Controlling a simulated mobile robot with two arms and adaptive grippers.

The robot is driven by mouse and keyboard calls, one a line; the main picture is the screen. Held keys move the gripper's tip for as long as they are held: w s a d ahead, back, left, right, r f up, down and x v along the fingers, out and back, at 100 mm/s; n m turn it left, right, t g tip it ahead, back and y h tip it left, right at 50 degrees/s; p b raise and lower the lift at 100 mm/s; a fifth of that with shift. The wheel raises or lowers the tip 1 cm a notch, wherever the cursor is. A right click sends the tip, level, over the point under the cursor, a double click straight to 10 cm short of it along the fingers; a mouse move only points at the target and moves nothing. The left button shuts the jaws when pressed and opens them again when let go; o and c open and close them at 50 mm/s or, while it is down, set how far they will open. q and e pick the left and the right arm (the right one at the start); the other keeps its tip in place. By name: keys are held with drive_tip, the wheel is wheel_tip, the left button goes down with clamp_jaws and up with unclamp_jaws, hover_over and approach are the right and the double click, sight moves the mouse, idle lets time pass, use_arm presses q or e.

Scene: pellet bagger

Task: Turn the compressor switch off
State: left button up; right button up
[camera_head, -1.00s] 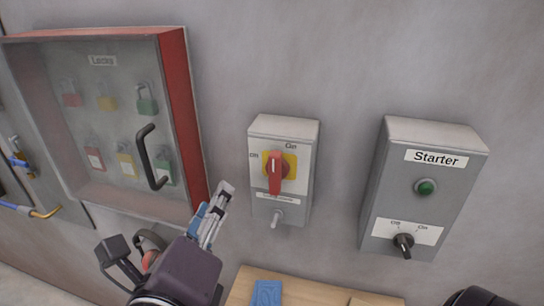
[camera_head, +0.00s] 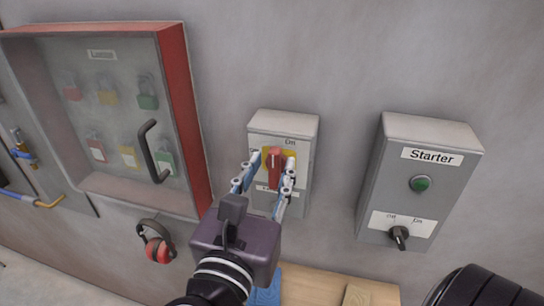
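A grey switch box (camera_head: 300,127) on the wall carries a red rotary handle (camera_head: 274,172) on a yellow plate. The handle is upright, in line with the "On" mark above it. The small label below it is partly hidden and unreadable. My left gripper (camera_head: 272,163) is in front of this box with its fingers apart, one on each side of the red handle. I cannot tell whether they touch it. The fingers hide the "Off" mark and the box's lower part. My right gripper is not in view.
A grey Starter box (camera_head: 372,190) with a green button (camera_head: 420,183) and black knob (camera_head: 399,236) is to the right. A red-framed lock cabinet (camera_head: 184,120) is to the left. Red earmuffs (camera_head: 158,249) hang below it. A wooden shelf (camera_head: 318,288) is below the switch.

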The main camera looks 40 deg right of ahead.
use_arm(q)
drive_tip(key=shift+w+d, duration=0.4)
drive_tip(key=shift+d, duration=0.1)
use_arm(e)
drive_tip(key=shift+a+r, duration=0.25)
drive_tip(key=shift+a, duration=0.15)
use_arm(q)
clamp_jaws()
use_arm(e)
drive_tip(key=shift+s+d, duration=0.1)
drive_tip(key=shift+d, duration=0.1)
